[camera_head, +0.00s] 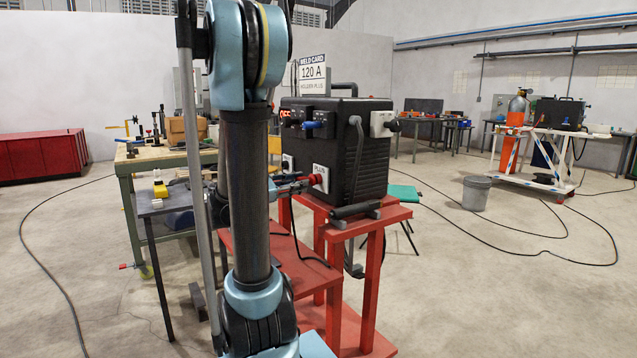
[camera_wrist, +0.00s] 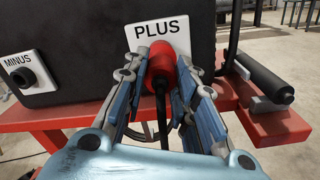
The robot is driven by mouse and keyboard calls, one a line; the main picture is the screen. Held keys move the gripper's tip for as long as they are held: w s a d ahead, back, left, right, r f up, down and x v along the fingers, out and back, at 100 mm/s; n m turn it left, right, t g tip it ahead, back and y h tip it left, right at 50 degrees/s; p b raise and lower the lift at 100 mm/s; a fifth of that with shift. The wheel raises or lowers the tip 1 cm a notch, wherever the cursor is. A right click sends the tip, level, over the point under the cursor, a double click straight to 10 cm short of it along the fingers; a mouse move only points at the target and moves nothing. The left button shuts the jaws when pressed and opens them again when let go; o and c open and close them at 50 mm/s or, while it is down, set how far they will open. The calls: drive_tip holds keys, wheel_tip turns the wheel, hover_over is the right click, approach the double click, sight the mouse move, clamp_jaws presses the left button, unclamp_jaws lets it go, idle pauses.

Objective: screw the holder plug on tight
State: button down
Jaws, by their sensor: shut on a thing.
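The red holder plug (camera_wrist: 161,57) sits at the socket under the white PLUS label (camera_wrist: 160,28) on the front of the black welding machine (camera_head: 370,165). A dark cable runs from it back toward my wrist. My gripper (camera_wrist: 163,73) is shut on the plug, a finger on each side. In the camera_head view my arm hides part of the machine's front, and only a little red by the socket shows. The joint between plug and socket is partly hidden, so I cannot tell how tight it is.
The machine stands on a red table (camera_head: 384,215). A MINUS socket (camera_wrist: 24,73) is left of PLUS. A black rod-shaped handle (camera_wrist: 264,76) lies at the table's right. A card (camera_head: 312,74) on top reads 120 A, holder plus. A workbench (camera_head: 145,160) stands left.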

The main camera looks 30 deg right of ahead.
drive_tip(key=shift+d, duration=0.2)
drive_tip(key=c, duration=1.2)
unclamp_jaws()
drive_tip(key=o, duration=0.4)
drive_tip(key=o, duration=0.4)
drive_tip(key=shift+c, duration=0.2)
drive_tip(key=shift+o, duration=0.6)
drive_tip(key=o, duration=0.3)
